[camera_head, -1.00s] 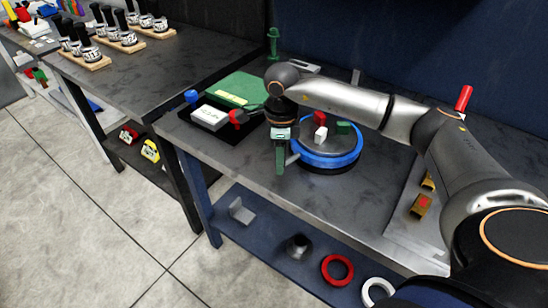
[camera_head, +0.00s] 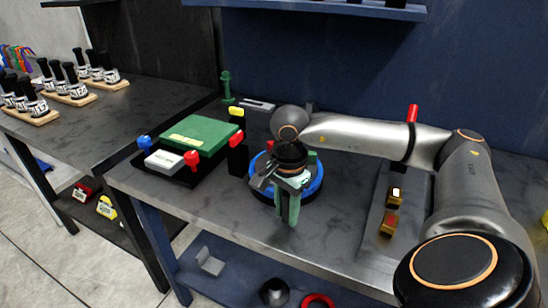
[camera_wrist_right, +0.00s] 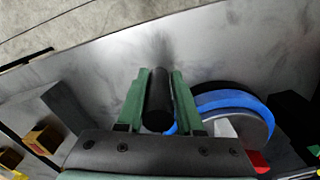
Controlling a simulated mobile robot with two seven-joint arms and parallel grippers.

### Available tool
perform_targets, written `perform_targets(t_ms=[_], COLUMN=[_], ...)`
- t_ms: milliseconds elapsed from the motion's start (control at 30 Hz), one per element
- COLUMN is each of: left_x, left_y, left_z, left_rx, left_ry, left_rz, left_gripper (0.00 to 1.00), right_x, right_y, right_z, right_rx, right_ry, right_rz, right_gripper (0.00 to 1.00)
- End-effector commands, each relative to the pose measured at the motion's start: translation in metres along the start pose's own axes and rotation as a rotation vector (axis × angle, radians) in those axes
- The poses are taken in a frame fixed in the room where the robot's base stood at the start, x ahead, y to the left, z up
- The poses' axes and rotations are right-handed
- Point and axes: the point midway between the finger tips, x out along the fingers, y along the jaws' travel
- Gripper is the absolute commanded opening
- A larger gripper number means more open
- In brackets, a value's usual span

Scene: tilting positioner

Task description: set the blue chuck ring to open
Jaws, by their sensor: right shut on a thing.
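The blue chuck ring (camera_head: 318,188) goes around a round chuck on the bench; it also shows in the wrist view (camera_wrist_right: 235,98). My right gripper (camera_head: 288,218) hangs at the front of the ring and hides part of it in the head view. In the wrist view its green fingers (camera_wrist_right: 158,88) are shut on a black round handle (camera_wrist_right: 158,105), with the ring close beside it on the right. The joint between handle and ring is mostly hidden. I cannot read any open mark on the ring. My left gripper is out of view.
Left of the chuck is a black base with a green plate (camera_head: 203,132), a white display block (camera_head: 163,160), and red and blue knobs. A grey tray (camera_head: 372,235) with brass-coloured blocks lies to the right. Bare bench lies in front. A lower shelf holds loose parts.

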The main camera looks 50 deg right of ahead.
Motion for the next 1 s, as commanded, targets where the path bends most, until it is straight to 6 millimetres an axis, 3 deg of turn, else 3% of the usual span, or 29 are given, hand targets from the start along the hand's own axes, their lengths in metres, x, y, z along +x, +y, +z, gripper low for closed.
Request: perform_targets(t_ms=[200,667,700,900,1000], left_x=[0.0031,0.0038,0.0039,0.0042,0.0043], left_y=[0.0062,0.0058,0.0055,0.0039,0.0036], left_z=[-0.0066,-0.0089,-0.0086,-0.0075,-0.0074], left_rx=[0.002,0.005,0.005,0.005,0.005], left_ry=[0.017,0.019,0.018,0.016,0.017], left_rz=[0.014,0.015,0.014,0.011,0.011], left_gripper=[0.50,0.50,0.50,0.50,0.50], right_x=[0.0018,0.0007,0.0006,0.0003,0.0002], right_y=[0.0086,0.0085,0.0084,0.0076,0.0074], right_z=[-0.0092,-0.0119,-0.0119,-0.0106,-0.0099], right_rx=[0.010,0.015,0.015,0.011,0.010], right_ry=[0.008,0.011,0.011,0.008,0.006], right_rz=[0.013,0.009,0.009,0.005,0.004], right_gripper=[0.00,0.00,0.40,0.62,0.62])
